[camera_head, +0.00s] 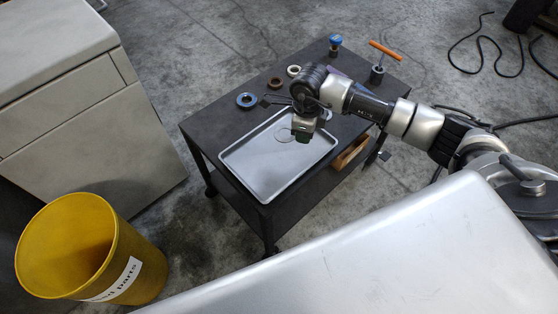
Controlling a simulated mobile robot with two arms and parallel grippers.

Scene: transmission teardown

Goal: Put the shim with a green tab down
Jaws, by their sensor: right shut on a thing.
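My right gripper (303,132) comes in from the right and points down over the silver tray (262,182) on the dark cart. It is shut on the shim with a green tab. The green tab (302,139) shows at the fingertips. A thin pale ring (284,135), which looks like the shim's body, shows just left of the tab, over the tray's upper part. I cannot tell whether the ring touches the tray floor. My left gripper is not in view.
Behind the tray on the cart (215,130) are a blue ring (246,100), a brown ring (275,83), a cream ring (293,71), a blue-topped part (335,43) and an orange-handled tool (385,50). A yellow bin (140,272) stands lower left. The tray's lower part is clear.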

